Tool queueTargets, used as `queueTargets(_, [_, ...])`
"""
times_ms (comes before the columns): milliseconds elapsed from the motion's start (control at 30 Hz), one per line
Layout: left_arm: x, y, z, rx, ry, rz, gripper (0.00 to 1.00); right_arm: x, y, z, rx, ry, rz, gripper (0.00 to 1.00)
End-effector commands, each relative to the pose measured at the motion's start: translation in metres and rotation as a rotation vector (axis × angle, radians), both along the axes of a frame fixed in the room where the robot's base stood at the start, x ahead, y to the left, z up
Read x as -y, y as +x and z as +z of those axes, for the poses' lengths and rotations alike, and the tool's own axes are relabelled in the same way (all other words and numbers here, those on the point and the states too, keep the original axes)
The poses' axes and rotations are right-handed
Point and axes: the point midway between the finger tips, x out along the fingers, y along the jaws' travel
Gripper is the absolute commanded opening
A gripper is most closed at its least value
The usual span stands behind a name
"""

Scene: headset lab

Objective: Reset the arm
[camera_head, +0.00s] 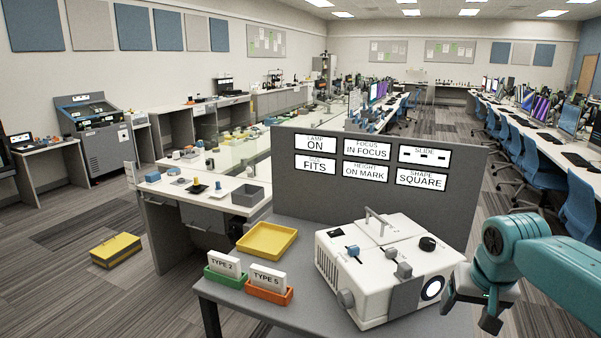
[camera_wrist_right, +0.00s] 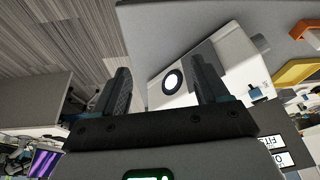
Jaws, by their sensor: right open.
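My right arm, teal, comes in from the right edge in the head view. My right gripper (camera_head: 476,302) hangs just right of the white projector-like machine (camera_head: 385,265). In the right wrist view the gripper (camera_wrist_right: 160,92) has its two dark fingers wide apart with nothing between them. Behind the fingers the same machine (camera_wrist_right: 210,68) shows its round lit lens. Fingers and machine look apart, though the exact gap is hard to tell. My left gripper is in neither view.
The machine stands on a grey table (camera_head: 330,235) before a grey panel (camera_head: 375,185) with several signs. A yellow tray (camera_head: 266,240), a green bin (camera_head: 225,277) and an orange bin (camera_head: 270,291) stand at left. Blue chairs (camera_head: 578,205) line the right desks.

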Motion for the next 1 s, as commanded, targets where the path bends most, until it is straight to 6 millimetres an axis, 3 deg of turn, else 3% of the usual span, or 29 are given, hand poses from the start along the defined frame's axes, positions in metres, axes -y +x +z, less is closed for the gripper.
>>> queueTargets(167, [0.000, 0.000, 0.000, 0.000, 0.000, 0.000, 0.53, -0.038, 0.013, -0.076, -0.039, 0.058, 0.101, 0.74])
queueTargets(333, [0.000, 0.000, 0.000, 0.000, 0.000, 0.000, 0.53, -0.099, 0.001, -0.188, -0.090, 0.170, 0.208, 0.74])
queueTargets(467, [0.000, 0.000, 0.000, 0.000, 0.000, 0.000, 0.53, -0.151, -0.040, -0.276, -0.133, 0.270, 0.260, 0.74])
queueTargets(600, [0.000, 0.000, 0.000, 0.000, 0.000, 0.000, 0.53, -0.199, -0.112, -0.350, -0.184, 0.355, 0.267, 0.74])
queueTargets(700, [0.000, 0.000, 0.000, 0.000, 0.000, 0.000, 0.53, -0.219, -0.163, -0.380, -0.217, 0.384, 0.256, 0.74])
queueTargets(800, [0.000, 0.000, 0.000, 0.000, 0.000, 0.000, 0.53, -0.230, -0.202, -0.395, -0.241, 0.392, 0.246, 0.74])
queueTargets(900, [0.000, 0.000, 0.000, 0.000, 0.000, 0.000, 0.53, -0.234, -0.223, -0.400, -0.252, 0.392, 0.238, 0.74])
queueTargets(1000, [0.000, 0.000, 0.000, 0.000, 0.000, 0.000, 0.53, -0.235, -0.229, -0.401, -0.254, 0.391, 0.237, 0.74])
